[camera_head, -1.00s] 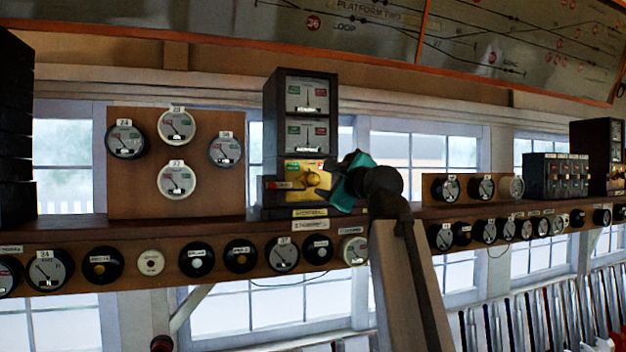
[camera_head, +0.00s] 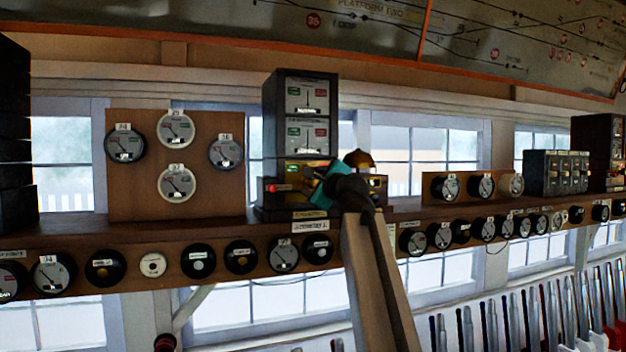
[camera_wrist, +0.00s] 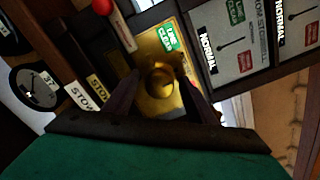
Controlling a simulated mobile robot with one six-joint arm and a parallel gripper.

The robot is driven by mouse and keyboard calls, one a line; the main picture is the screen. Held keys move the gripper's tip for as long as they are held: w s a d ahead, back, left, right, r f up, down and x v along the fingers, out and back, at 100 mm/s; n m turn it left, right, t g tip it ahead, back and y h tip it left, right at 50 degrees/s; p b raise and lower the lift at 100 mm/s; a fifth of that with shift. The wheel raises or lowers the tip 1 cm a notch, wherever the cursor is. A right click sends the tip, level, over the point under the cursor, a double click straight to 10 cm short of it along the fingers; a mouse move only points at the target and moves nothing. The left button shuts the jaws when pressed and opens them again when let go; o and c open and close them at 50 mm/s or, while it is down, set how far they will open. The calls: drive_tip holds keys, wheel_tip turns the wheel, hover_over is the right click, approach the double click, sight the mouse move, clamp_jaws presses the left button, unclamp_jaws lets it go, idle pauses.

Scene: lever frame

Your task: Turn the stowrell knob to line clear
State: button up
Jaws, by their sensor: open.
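The stowrell block instrument (camera_head: 299,105) is a tall dark cabinet on the shelf with two white dials. Its brass-yellow lower panel (camera_head: 296,170) is partly covered by my teal gripper (camera_head: 320,183). In the wrist view the round brass knob (camera_wrist: 160,80) sits on the yellow panel, with the green line clear label (camera_wrist: 170,37) beside it. My gripper (camera_wrist: 160,87) is open, with its dark fingers on either side of the knob. I cannot tell whether they touch it. The knob is hidden in the head view, and its pointing direction is unclear.
A red-tipped plunger (camera_wrist: 103,7) is close by the panel. A brass bell (camera_head: 358,159) stands just right of the cabinet. Round gauges (camera_head: 284,254) line the shelf front below. A board of dials (camera_head: 178,183) stands to the left.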

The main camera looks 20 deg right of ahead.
drive_tip(key=shift+w, duration=0.1)
drive_tip(key=c, duration=0.8)
drive_tip(key=shift+c, duration=0.2)
drive_tip(key=shift+f+n+b, duration=0.1)
drive_tip(key=shift+n+b, duration=0.2)
drive_tip(key=shift+b, duration=0.05)
drive_tip(key=shift+f+n+b, duration=0.1)
drive_tip(key=shift+n+b, duration=0.6)
drive_tip(key=shift+b, duration=0.1)
drive_tip(key=n+b, duration=0.3)
drive_tip(key=shift+n+b, duration=1.5)
drive_tip(key=shift+n, duration=0.4)
